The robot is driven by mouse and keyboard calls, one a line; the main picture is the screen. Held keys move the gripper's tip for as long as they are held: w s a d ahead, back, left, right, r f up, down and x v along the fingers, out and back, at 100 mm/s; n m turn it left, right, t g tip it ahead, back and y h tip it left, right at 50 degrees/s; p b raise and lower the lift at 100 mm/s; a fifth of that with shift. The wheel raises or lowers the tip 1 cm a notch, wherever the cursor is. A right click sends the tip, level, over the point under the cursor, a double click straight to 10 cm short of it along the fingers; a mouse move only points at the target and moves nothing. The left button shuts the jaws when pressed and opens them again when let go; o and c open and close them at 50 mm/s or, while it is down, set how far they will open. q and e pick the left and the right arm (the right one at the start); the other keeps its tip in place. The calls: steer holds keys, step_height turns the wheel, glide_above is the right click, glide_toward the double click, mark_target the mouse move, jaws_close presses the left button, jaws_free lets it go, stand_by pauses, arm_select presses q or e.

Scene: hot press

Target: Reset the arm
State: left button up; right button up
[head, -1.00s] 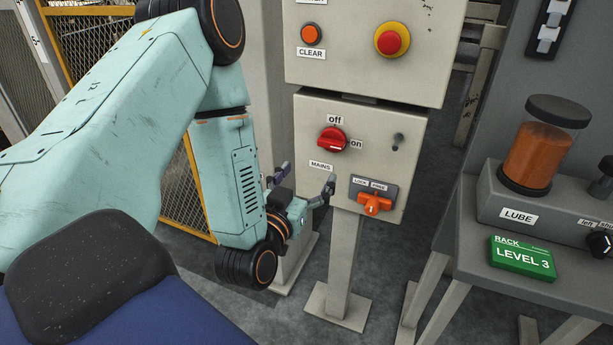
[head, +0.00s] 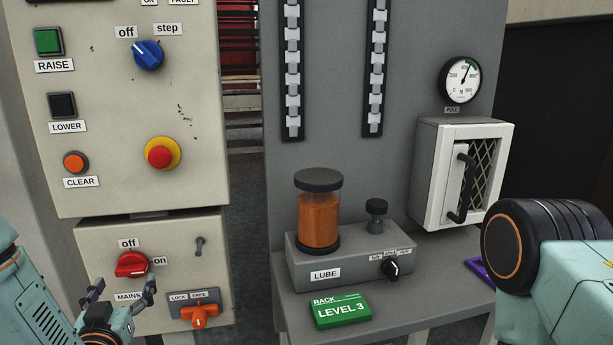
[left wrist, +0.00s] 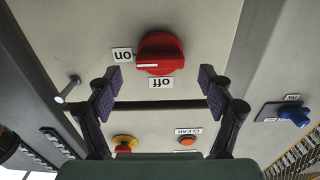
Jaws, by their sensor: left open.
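The red mains knob (head: 132,265) sits on the lower cream panel, with "off" above it and "on" to its right. It also shows in the left wrist view (left wrist: 160,52), where its white mark lies on the side of "on". My left gripper (head: 121,291) is at the lower left of the head view, open and empty, just in front of and below the knob. In the left wrist view its two fingers (left wrist: 160,80) are spread apart, with the knob beyond them. My right arm shows at the right edge; its gripper is out of view.
The upper panel bears a red stop button (head: 161,155). A grey bench carries the lube unit (head: 320,262) and a green rack sign (head: 340,311).

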mark_target(130, 273)
arm_select(q)
steer(key=shift+x, duration=1.75)
steer(key=shift+s+d, duration=0.1)
steer(key=shift+s, duration=0.05)
